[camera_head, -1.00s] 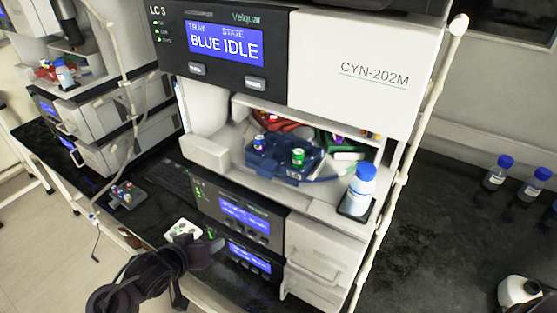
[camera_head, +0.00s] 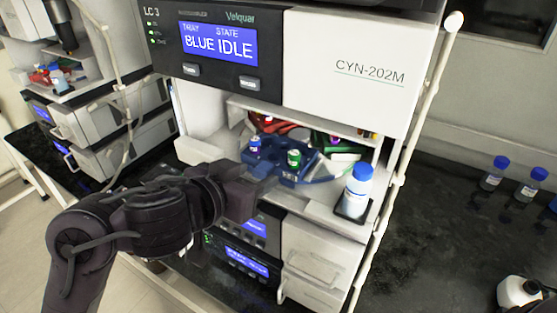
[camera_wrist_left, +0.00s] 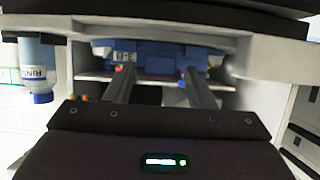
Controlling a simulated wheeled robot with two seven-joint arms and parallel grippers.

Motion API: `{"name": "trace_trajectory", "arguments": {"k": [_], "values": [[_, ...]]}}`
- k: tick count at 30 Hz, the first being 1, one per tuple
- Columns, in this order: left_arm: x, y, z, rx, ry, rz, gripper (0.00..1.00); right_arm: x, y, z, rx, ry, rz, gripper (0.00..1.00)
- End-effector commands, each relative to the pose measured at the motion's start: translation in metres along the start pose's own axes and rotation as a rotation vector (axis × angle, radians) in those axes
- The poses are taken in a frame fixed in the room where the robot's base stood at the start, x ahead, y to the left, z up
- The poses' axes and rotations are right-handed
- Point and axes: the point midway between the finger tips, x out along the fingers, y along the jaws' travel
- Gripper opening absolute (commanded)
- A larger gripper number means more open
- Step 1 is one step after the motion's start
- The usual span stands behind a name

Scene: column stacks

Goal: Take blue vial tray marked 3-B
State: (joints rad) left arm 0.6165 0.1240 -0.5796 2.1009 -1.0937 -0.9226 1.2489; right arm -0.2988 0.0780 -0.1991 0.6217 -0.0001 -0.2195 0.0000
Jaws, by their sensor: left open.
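The blue vial tray (camera_head: 276,158) sits in the open bay of the analyzer, on a white round carousel. It holds a blue-capped vial (camera_head: 255,145) and a green-capped vial (camera_head: 294,158). I cannot read a 3-B mark on it. My left gripper (camera_head: 254,187) is in front of the bay, just short of the tray and slightly below it, partly blurred. My right gripper is out of view.
A red tray (camera_head: 275,124) and a green tray (camera_head: 345,147) sit behind and beside the blue one. A white bottle with a blue cap (camera_head: 357,190) stands at the bay's right front. The analyzer's upper housing (camera_head: 350,70) overhangs the bay. Bottles stand on the bench at right.

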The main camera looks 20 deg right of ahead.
Motion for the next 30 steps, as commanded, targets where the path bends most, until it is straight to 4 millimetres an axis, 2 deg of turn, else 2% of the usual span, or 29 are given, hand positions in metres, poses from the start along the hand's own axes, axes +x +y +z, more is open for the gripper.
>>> {"name": "trace_trajectory", "arguments": {"k": [4,12,21,30], "values": [[0.016,0.0,0.001,0.0,0.0,0.001,0.49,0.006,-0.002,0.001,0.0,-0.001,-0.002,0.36],[0.018,0.0,0.0,0.001,0.001,0.0,0.48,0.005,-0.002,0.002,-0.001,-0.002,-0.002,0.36],[0.018,0.0,0.0,0.0,0.001,0.0,0.09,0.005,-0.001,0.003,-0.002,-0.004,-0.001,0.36],[0.016,0.0,-0.006,0.0,0.002,0.0,0.07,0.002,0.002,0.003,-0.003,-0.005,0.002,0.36]]}}
